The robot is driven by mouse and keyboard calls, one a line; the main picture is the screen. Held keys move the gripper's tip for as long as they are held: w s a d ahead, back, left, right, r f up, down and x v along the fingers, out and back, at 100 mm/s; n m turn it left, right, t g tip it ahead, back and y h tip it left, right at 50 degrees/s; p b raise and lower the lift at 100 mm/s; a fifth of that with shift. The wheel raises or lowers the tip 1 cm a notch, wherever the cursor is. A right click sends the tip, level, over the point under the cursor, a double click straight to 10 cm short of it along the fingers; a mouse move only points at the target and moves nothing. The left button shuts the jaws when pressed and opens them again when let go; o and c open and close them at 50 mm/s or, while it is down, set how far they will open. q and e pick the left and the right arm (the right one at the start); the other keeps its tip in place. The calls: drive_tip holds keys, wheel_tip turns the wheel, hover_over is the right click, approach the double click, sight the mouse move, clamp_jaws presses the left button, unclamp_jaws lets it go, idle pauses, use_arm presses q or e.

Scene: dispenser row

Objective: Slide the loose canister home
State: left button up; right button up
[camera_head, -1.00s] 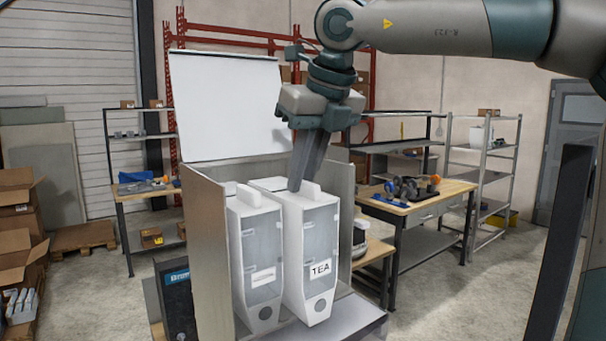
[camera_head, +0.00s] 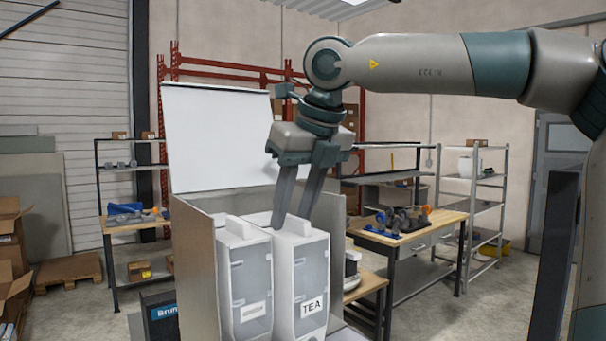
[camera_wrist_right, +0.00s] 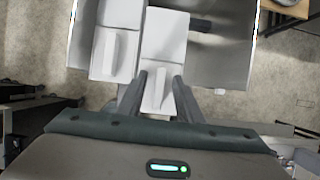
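The white TEA canister (camera_head: 311,284) stands upright in the open-fronted grey cabinet, to the right of a second white canister (camera_head: 245,280) with a smaller label. In the right wrist view, the TEA canister (camera_wrist_right: 163,38) sits farther toward my gripper than its neighbour (camera_wrist_right: 112,50). My right gripper (camera_head: 291,218) is over the TEA canister's top, fingers pointing down and apart. In the right wrist view its fingers (camera_wrist_right: 160,76) are on either side of the canister's raised handle (camera_wrist_right: 153,94); contact is not clear. My left gripper is not in view.
The cabinet's side wall (camera_head: 202,270) stands left of the canisters, and its raised white lid (camera_head: 222,135) is behind them. A workbench (camera_head: 425,232) with tools is at the right. A dark box (camera_head: 161,315) stands left of the cabinet.

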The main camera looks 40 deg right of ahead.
drive_tip(key=shift+s+r, duration=0.2)
drive_tip(key=shift+r, duration=0.3)
drive_tip(key=b+v, duration=0.3)
drive_tip(key=v, duration=1.3)
drive_tip(key=shift+r, duration=0.1)
